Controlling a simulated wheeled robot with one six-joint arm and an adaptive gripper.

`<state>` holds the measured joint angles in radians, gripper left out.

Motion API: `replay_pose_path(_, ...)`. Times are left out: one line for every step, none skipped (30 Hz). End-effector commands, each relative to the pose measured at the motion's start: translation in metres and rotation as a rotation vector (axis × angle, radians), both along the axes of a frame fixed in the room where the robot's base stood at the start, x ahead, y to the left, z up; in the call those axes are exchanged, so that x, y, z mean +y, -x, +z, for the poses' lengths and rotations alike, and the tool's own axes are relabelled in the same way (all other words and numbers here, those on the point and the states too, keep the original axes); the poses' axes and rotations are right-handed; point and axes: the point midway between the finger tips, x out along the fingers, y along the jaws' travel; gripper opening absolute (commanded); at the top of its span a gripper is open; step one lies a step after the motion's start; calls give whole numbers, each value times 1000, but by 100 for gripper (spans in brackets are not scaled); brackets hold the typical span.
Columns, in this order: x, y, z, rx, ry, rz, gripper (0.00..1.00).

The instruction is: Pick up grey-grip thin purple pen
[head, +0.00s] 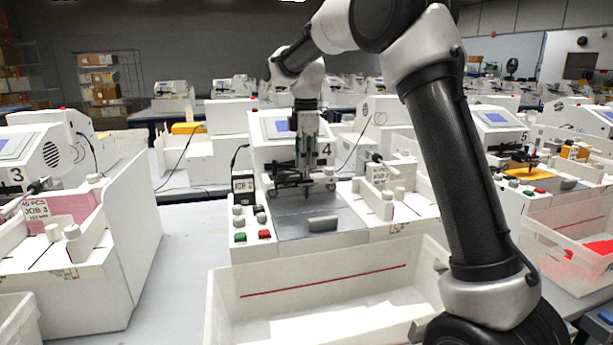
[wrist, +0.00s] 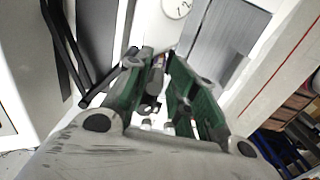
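My gripper (head: 306,165) points down over the pen carriage of the plotter marked 4 (head: 275,130), in the middle of the head view. In the wrist view, my gripper's two green-padded fingers (wrist: 161,58) stand close together with a narrow gap. A thin dark and grey pen-like piece (wrist: 156,80) shows in that gap. I cannot tell whether the pads touch it, and no purple shows on it. The grey-grip purple pen cannot be made out for certain in either view; the fingers and carriage hide much of that spot.
The dark carriage rail (head: 285,183) lies across the plotter above its grey plate (head: 318,222). Red and green buttons (head: 252,236) sit at the plate's left. A white bin (head: 325,297) stands in front. Other plotters stand on both sides.

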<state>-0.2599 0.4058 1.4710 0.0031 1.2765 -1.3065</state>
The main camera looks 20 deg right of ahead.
Motion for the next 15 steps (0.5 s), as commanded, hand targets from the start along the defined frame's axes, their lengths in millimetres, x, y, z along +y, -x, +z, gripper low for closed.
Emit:
replay_pose_path(0,0,-3,0,0,0,24)
replay_pose_path(0,0,-5,0,0,0,24)
replay_pose_path(0,0,-6,-1,0,0,24)
replay_pose_path(0,0,-6,-1,0,0,24)
replay_pose_path(0,0,-6,-2,0,0,24)
replay_pose_path(0,0,-6,-2,0,0,24)
replay_pose_path(0,0,-6,-2,0,0,24)
replay_pose_path(0,0,-6,-2,0,0,24)
replay_pose_path(0,0,-6,-2,0,0,22)
replay_pose_path(0,0,-6,-2,0,0,17)
replay_pose_path(0,0,-6,-2,0,0,11)
replay_pose_path(0,0,-6,-2,0,0,4)
replay_pose_path(0,0,-6,-2,0,0,0)
replay_pose_path(0,0,-6,-2,0,0,0)
replay_pose_path(0,0,-6,-2,0,0,0)
